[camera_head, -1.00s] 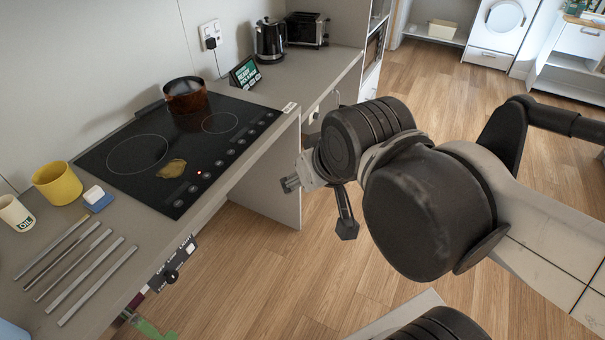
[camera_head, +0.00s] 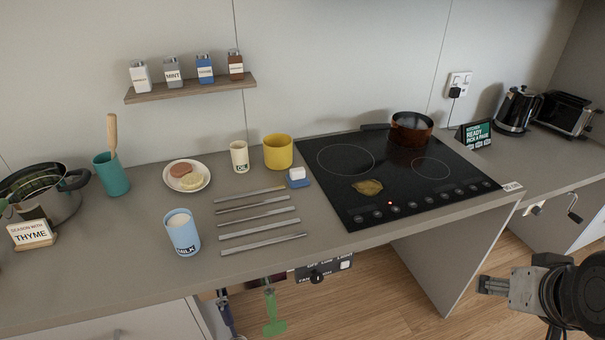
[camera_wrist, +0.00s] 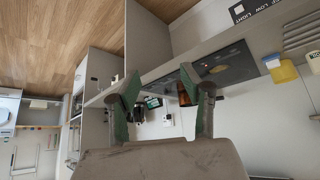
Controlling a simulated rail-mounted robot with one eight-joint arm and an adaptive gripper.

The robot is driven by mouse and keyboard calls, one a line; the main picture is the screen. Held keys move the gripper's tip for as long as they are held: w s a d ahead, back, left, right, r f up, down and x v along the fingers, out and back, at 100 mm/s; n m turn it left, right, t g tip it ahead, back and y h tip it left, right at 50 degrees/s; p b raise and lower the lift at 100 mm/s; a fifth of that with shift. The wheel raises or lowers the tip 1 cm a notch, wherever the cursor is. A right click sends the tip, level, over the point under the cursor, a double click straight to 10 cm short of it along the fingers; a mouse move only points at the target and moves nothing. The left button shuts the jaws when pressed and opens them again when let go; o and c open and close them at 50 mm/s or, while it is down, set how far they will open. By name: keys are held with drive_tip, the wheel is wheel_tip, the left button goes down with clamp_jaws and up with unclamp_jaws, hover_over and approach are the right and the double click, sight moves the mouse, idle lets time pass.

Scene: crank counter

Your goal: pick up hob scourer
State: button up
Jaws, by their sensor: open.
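A small block, white on top and blue below (camera_head: 298,177), appears to be the scourer. It lies on the counter (camera_head: 345,240) just left of the black hob (camera_head: 370,208), by the yellow mug (camera_head: 278,152). A blue patch beside the yellow mug in the wrist view (camera_wrist: 271,62) looks like the same block. My gripper (camera_head: 484,285) is at the lower right of the head view, in front of the counter and well apart from the block. In the wrist view its two fingers (camera_wrist: 162,84) are spread with nothing between them.
Several metal strips (camera_head: 262,225) lie left of the hob. A copper pot (camera_head: 411,130) stands on the hob's back, and a yellowish patch (camera_head: 368,187) is on its front. An oil cup (camera_head: 240,157) and milk cup (camera_head: 182,232) stand further left.

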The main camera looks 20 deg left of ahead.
drive_tip(key=shift+o, duration=0.2)
idle(0.6)
drive_tip(key=w+a+r+m+g, duration=0.1)
drive_tip(key=w+a+r, duration=0.2)
drive_tip(key=w+r, duration=0.3)
drive_tip(key=w+a+r+m+g, duration=0.15)
drive_tip(key=w+a+r, duration=0.25)
drive_tip(key=w, duration=0.4)
drive_tip(key=m+g+p, duration=0.3)
drive_tip(key=m+g, duration=0.2)
drive_tip(key=m, duration=0.3)
hover_over(298, 170)
drive_tip(key=f, duration=2.1)
drive_tip(key=shift+w+a+f, duration=0.1)
drive_tip(key=shift+w+a, duration=0.15)
drive_tip(key=shift+a, duration=0.15)
drive_tip(key=shift+s+d+f+p, duration=0.15)
drive_tip(key=shift+f+p, duration=0.2)
drive_tip(key=shift+f, duration=1)
drive_tip(key=shift+d+f+p, duration=0.15)
drive_tip(key=shift+f+p, duration=0.15)
drive_tip(key=shift+f, duration=1)
